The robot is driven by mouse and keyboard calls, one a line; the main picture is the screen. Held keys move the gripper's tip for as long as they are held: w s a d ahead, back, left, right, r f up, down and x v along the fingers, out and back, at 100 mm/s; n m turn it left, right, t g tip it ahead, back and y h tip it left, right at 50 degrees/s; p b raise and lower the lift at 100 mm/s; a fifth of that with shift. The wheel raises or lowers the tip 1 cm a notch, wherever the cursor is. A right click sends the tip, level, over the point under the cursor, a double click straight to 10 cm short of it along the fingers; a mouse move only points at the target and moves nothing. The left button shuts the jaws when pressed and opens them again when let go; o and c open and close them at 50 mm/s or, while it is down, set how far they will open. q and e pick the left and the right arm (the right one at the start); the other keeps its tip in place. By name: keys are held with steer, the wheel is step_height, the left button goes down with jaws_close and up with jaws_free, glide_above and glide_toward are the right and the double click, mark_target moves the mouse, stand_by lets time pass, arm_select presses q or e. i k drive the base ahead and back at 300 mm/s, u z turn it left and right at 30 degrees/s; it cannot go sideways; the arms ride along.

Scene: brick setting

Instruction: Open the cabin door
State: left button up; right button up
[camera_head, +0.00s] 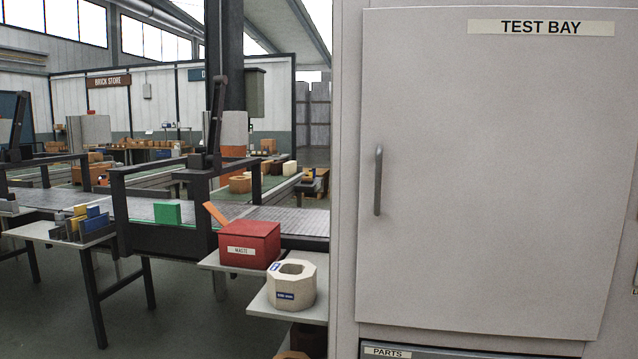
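The cabin door (490,190) is a large light-grey panel filling the right side of the head view, with a "TEST BAY" label (540,28) near its top. It looks shut against the cabinet frame (345,200). A vertical grey bar handle (378,180) sits near the door's left edge, at mid height. Neither of my grippers is in view, and nothing touches the handle.
A drawer labelled "PARTS" (430,352) lies below the door. Left of the cabinet, a red "WASTE" box (250,243) and a pale octagonal block (291,300) stand on shelves. A conveyor (290,219) runs behind. Grey floor shows at lower left.

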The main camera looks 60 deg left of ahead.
mark_target(500, 144)
steer(key=z, duration=0.2)
steer(key=k, duration=0.1)
steer(key=u, duration=1.7)
